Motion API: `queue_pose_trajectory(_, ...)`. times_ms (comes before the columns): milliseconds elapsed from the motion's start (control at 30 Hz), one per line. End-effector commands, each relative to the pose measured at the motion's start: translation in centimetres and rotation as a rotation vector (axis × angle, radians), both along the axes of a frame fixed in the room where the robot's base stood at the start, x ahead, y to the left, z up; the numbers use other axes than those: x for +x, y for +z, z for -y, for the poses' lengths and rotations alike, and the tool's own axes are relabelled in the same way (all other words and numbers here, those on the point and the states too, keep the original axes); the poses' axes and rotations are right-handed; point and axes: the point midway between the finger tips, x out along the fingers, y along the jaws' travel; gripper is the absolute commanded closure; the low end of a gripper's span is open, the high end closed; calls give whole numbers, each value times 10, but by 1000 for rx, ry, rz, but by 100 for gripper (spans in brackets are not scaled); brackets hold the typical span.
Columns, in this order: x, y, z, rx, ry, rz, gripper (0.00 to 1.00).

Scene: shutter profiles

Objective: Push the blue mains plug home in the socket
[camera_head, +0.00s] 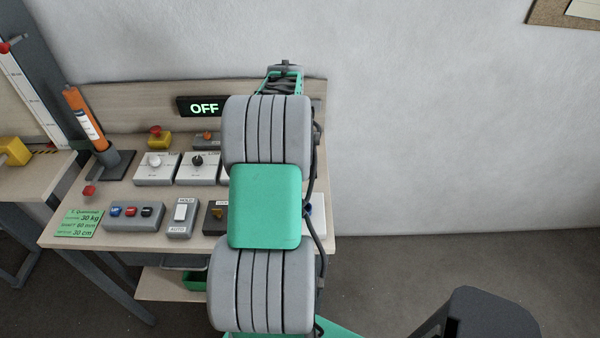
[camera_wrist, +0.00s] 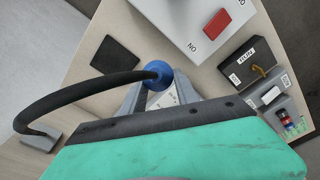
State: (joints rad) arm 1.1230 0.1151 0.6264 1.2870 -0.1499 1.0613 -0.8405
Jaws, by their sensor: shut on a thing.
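The blue mains plug (camera_wrist: 158,70) shows in the wrist view at the end of a thick black cable (camera_wrist: 68,92). My gripper (camera_wrist: 156,82) has its grey fingers on either side of the plug and is shut on it. A pale surface with small dark marks (camera_wrist: 163,99) shows between the fingers; I cannot tell if it is the socket. The socket's contacts and the plug's depth are hidden.
A white box with a red switch (camera_wrist: 217,22) stands close beside the plug. A black box with a brass key (camera_wrist: 250,65) is to the right. A dark square (camera_wrist: 115,53) lies at left. An OFF display (camera_head: 204,107) and several control boxes crowd the bench (camera_head: 75,215).

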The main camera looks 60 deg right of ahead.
Motion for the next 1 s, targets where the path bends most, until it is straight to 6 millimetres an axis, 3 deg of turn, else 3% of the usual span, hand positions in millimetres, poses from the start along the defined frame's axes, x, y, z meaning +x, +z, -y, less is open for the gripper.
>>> queue_pose_trajectory(33,-19,8,1,3,5,-45,100)
queue_pose_trajectory(133,-50,17,-10,19,34,-143,100)
queue_pose_trajectory(400,-90,29,-53,31,139,-366,100)
queue_pose_trajectory(600,-102,34,-73,19,220,-493,100)
queue_pose_trajectory(1000,-103,37,-75,16,228,-507,100)
